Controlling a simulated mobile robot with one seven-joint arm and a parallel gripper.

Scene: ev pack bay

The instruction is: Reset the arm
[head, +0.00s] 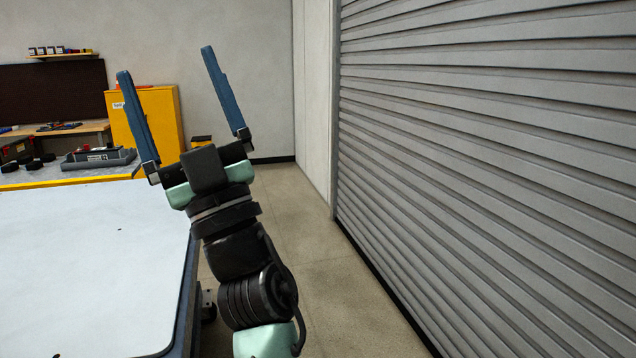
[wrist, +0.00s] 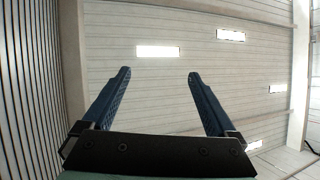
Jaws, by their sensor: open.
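My gripper (head: 165,62) is raised in the middle of the head view, its two blue fingers pointing up and spread wide apart. Nothing is between them. In the wrist view my gripper (wrist: 157,75) also shows open and empty, against a pale slatted ceiling with bright lamps. My arm rises from the bottom of the head view, to the right of the white-topped table, and touches nothing that I can see.
The white-topped table (head: 90,270) fills the lower left. Behind it a bench holds a grey tray (head: 98,158) and dark round parts. A yellow cabinet (head: 162,118) stands beyond. A grey roller shutter (head: 480,150) lines the right. Open floor (head: 310,235) lies between.

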